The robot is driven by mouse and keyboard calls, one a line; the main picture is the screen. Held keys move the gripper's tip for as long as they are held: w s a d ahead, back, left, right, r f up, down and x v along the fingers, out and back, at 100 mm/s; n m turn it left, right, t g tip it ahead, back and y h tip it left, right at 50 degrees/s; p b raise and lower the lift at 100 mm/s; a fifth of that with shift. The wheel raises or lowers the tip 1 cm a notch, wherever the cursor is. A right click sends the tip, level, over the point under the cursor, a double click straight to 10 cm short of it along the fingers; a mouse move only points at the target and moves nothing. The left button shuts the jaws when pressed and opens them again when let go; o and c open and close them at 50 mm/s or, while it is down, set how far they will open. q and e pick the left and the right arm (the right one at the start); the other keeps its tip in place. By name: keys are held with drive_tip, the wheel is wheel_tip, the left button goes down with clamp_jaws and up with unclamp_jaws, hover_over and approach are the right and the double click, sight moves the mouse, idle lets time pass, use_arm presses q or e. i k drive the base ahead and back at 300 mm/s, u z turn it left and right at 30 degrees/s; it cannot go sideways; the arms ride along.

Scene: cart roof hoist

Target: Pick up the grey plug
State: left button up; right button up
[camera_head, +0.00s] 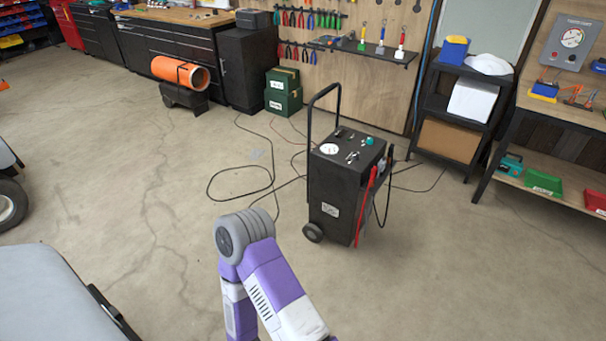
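I cannot make out a grey plug in this view. A black wheeled charger cart (345,180) with a tall handle stands upright on the floor right of the middle. Its top has a white round gauge and small knobs. A red clamp or lead (367,205) and dark cables hang on its right side. A black cable (243,196) lies in loops on the floor to the left of the cart. One purple and white link of my arm rises at the bottom middle, but no gripper shows on it. Neither of my grippers is in view.
A grey roof-like panel (55,295) fills the lower left, with a wheel (10,203) above it. Black shelves (461,115) and a workbench (560,108) stand at the right. Green boxes (283,94) and an orange cylinder (180,72) stand at the back. The floor around the cart is mostly clear.

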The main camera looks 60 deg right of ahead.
sight(383, 165)
drive_tip(key=k, duration=0.5)
drive_tip(key=z, duration=3.45)
drive_tip(key=k, duration=1)
drive_tip(key=u, duration=0.95)
drive_tip(key=i, duration=1)
drive_tip(key=z, duration=0.5)
drive_tip(key=i, duration=1.35)
drive_tip(key=u, duration=0.45)
drive_tip(key=i, duration=1.1)
drive_tip(key=u, duration=1.05)
